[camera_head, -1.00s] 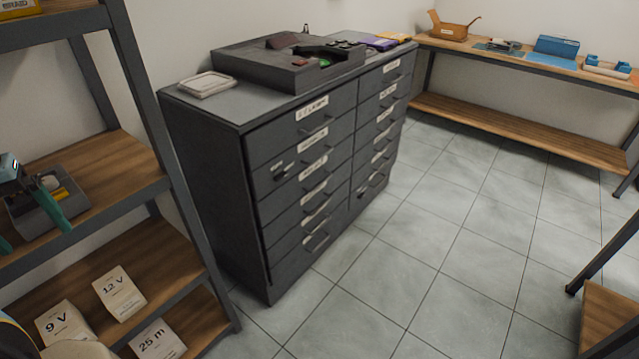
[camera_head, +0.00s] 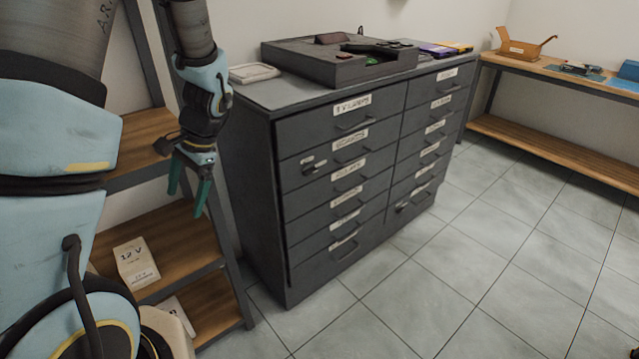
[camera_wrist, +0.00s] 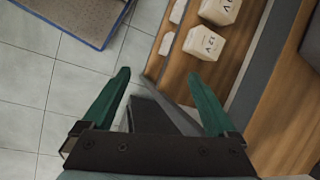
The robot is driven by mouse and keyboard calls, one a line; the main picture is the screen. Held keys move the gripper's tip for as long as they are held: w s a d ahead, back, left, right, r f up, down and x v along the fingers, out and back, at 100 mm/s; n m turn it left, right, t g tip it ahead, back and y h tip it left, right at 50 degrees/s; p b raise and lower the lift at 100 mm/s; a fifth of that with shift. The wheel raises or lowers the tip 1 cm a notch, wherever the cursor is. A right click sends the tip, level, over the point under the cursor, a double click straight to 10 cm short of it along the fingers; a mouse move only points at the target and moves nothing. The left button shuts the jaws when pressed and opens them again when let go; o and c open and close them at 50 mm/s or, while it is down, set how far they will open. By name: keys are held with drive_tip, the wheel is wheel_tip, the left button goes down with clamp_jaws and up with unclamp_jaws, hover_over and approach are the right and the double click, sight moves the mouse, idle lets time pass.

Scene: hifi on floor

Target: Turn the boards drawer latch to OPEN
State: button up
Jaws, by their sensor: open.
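The dark grey drawer cabinet (camera_head: 262,205) stands in the middle of the head view, with two columns of labelled drawers, all looking shut. A small light latch (camera_head: 313,165) sits at the left of the second drawer down in the left column. That drawer's label (camera_head: 351,139) seems to read BOARDS, but it is blurred. The latch's setting is too small to read. My gripper (camera_head: 188,190) hangs left of the cabinet, in front of the shelf, pointing down, open and empty, apart from the latch. In the wrist view its green fingers (camera_wrist: 158,76) are spread; the latch is not seen there.
A wooden shelf (camera_head: 185,240) with white boxes, one marked 12 V (camera_head: 136,263), is close to my gripper. A second latch (camera_head: 402,208) is low in the right column. A dark tray (camera_head: 330,62) lies on the cabinet. The tiled floor (camera_head: 480,250) in front is clear.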

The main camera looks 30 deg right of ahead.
drive_tip(key=w+d+f+m+t+y+b, duration=0.3)
drive_tip(key=w+d+f+m+t+b, duration=0.15)
drive_tip(key=d+f+m, duration=0.35)
drive_tip(key=m+t+h+b, duration=0.4)
drive_tip(key=m+t+b, duration=0.3)
drive_tip(key=m+t, duration=0.6)
approach(312, 173)
drive_tip(key=shift+m+g, duration=0.35)
drive_tip(key=shift+m, duration=0.05)
drive_tip(key=x, duration=0.2)
drive_tip(key=p+x, duration=0.1)
drive_tip(key=x, duration=0.5)
drive_tip(key=shift+w+r+p, duration=0.2)
drive_tip(key=shift+r+p, duration=0.15)
drive_tip(key=shift+c, duration=0.4)
drive_tip(key=c, duration=1.3)
